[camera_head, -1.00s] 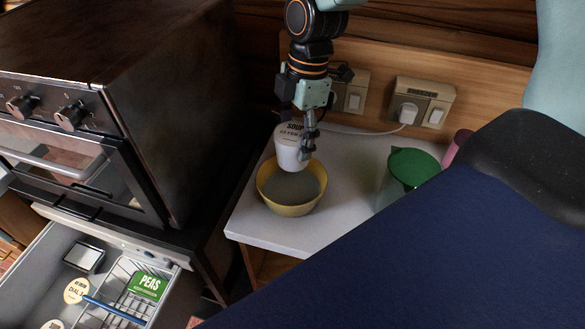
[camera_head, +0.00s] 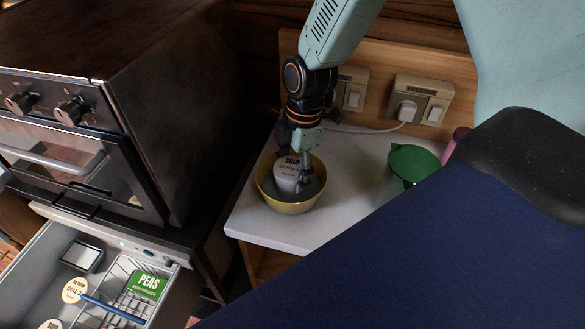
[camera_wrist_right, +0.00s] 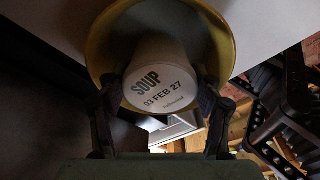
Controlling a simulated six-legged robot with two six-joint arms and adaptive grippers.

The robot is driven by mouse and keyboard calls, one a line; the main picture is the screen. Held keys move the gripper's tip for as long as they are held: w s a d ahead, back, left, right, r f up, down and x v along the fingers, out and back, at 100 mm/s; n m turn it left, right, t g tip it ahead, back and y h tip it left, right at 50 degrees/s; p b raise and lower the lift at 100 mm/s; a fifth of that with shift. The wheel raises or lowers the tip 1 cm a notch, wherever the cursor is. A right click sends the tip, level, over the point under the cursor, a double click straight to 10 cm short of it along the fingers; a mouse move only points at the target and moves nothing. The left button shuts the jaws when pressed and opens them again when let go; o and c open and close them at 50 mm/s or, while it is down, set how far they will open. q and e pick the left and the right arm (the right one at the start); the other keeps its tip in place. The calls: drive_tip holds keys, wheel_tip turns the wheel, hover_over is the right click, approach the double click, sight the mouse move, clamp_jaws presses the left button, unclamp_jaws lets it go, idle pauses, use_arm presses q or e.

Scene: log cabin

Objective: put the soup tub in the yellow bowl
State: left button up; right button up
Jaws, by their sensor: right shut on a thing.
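The soup tub (camera_head: 287,172) is white with a dark "SOUP" label, which also reads clearly in the right wrist view (camera_wrist_right: 160,82). It is down inside the rim of the yellow bowl (camera_head: 290,207), in the bowl's upper left part. Whether its base touches the bowl's bottom is hidden. My right gripper (camera_head: 303,182) reaches down from above and is shut on the tub. In the right wrist view its fingers (camera_wrist_right: 163,108) are on both sides of the tub. My left gripper is not in view.
The bowl stands on a white counter (camera_head: 345,190) near its left edge. Sockets with a plug (camera_head: 407,108) are behind. An oven (camera_head: 100,130) and an open drawer (camera_head: 100,275) with a peas box (camera_head: 148,284) are left.

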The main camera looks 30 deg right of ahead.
drive_tip(key=shift+d+f, duration=0.1)
drive_tip(key=shift+f, duration=0.05)
drive_tip(key=o, duration=1)
drive_tip(key=shift+s, duration=0.1)
drive_tip(key=shift+c, duration=0.2)
drive_tip(key=o, duration=0.4)
drive_tip(key=r, duration=0.3)
drive_tip(key=d+r, duration=0.1)
drive_tip(key=r, duration=0.7)
drive_tip(key=shift+d+p, duration=0.3)
drive_tip(key=shift+p, duration=0.05)
drive_tip(key=shift+r, duration=0.6)
drive_tip(key=shift+s+d, duration=0.1)
